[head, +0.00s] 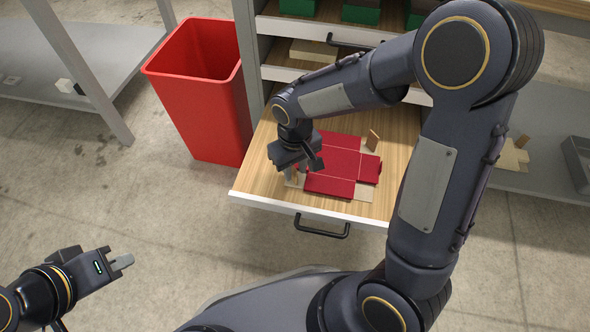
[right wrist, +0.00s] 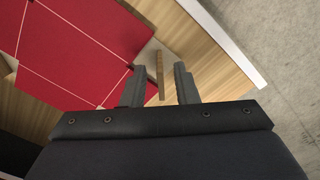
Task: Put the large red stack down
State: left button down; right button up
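The large red stack (head: 333,161), flat red cardboard with pale fold lines, lies on a tan base in the open wooden drawer (head: 262,176). It also shows in the right wrist view (right wrist: 75,45). My right gripper (head: 308,167) is over the stack's left edge. In the right wrist view my right gripper (right wrist: 158,86) is open, with a thin wooden upright (right wrist: 159,74) between its fingers; the fingers stand apart from it. The red stack lies beside the fingers, not between them. My left gripper (head: 122,262) is over bare floor at lower left, away from the drawer; its finger gap is unclear.
A red bin (head: 205,90) stands left of the drawer. Higher drawers above hold green and dark items (head: 361,13). Another wooden upright (head: 373,140) stands at the stack's far right. Grey shelves (head: 95,50) flank the cabinet. The floor in front is clear.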

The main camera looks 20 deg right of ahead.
notch_tip(320, 180, up, 8)
jog(key=p, duration=0.3)
jog(key=shift+r, duration=0.65)
jog(key=s+d+r+m+t+y, duration=0.2)
jog(key=s+d+r, duration=0.1)
jog(key=s, duration=0.5)
jog(key=s+d+r+m+t+y, duration=0.1)
jog(key=s+d+r+m+t, duration=0.1)
jog(key=s, duration=0.6)
notch_tip(320, 180, up, 2)
jog(key=shift+s+d+r+t+y, duration=0.25)
jog(key=shift+d+t+y, duration=0.15)
jog(key=shift+d+t, duration=0.3)
jog(key=shift+a, duration=0.1)
